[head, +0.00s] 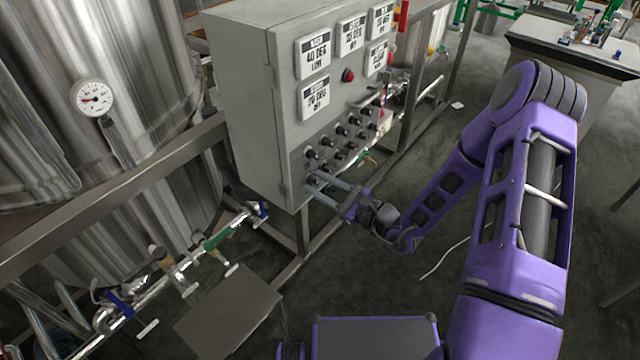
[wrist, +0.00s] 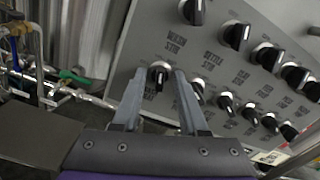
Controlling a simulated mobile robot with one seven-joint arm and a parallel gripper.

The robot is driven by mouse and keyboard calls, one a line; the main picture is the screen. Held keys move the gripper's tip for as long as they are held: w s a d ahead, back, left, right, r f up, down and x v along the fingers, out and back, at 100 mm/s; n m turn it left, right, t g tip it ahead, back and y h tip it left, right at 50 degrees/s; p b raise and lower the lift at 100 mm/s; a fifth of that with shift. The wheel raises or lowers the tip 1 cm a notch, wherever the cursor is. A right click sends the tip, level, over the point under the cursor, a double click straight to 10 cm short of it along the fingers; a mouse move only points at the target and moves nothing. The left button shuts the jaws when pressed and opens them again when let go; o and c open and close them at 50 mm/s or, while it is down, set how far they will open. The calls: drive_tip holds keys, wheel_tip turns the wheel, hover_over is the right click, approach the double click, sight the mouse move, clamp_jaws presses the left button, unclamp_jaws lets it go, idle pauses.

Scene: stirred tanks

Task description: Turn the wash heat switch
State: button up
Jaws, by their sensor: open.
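The grey control panel (head: 300,120) has rows of black rotary switches at its lower part. My gripper (head: 322,183) is at the panel's lower left corner, with its fingers pointing at the lowest row. In the wrist view, my gripper (wrist: 161,82) is open. One black switch knob (wrist: 160,70) on a pale round base shows between the two fingertips, its pointer roughly upright. I cannot tell whether the fingers touch it. The label below this knob is too blurred to read, so I cannot tell whether it is the wash heat switch.
Another knob (wrist: 197,90) sits close beside the right finger. More knobs (wrist: 236,34) fill the panel to the right. The panel has several display cards and a red button (head: 348,75). A steel tank (head: 100,120) and pipes with valves (head: 205,245) stand to the left.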

clamp_jaws()
drive_tip(key=shift+f+n, duration=0.1)
drive_tip(key=shift+n, duration=0.2)
drive_tip(key=n+b, duration=0.4)
drive_tip(key=shift+f, duration=0.1)
drive_tip(key=shift+n+b, duration=1.3)
drive_tip(key=shift+n, duration=0.3)
unclamp_jaws()
